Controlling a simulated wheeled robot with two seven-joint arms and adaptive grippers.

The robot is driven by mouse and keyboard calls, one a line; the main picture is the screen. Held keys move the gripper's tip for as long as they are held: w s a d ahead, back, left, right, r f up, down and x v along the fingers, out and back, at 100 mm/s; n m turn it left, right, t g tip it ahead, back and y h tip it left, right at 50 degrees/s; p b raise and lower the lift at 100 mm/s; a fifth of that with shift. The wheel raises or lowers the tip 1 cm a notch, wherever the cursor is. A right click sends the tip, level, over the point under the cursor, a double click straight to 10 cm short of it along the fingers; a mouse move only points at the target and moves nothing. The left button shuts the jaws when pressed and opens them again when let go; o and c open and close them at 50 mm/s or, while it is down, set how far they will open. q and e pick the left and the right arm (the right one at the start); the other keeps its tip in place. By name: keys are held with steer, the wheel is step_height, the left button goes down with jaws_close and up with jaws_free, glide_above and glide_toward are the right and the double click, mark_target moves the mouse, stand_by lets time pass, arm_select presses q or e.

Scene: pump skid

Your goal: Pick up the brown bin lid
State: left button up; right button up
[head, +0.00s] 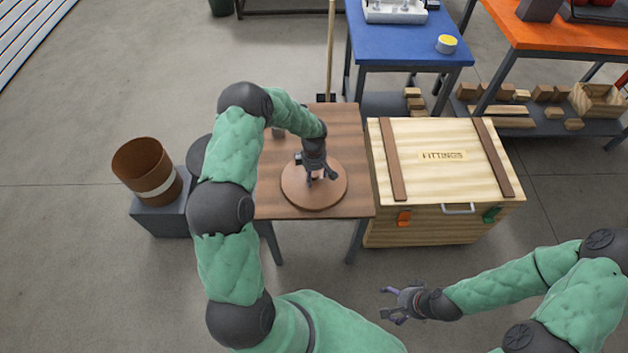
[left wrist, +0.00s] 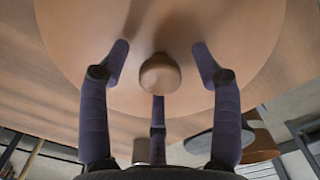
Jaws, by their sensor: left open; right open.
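The brown bin lid (head: 299,195) is a round disc lying flat on the wooden table (head: 347,125). It also fills much of the left wrist view (left wrist: 235,40), with its round knob (left wrist: 160,75) in the middle. My left gripper (head: 317,177) is over the lid, its fingers open around the knob, apart from it on both sides. In the left wrist view the fingers (left wrist: 160,70) stand left, right and below the knob. My right gripper (head: 393,301) is open and empty over the floor at the lower right. The brown bin (head: 142,161) stands open on a grey block at the left.
A wooden crate marked FITTINGS (head: 440,175) stands close to the table's right side. A blue table (head: 400,40) and an orange bench (head: 555,33) are behind. A broom handle (head: 331,45) rises behind the table. The floor in front is clear.

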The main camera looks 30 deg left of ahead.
arm_select(q)
jaws_close()
steer(key=shift+r, duration=0.15)
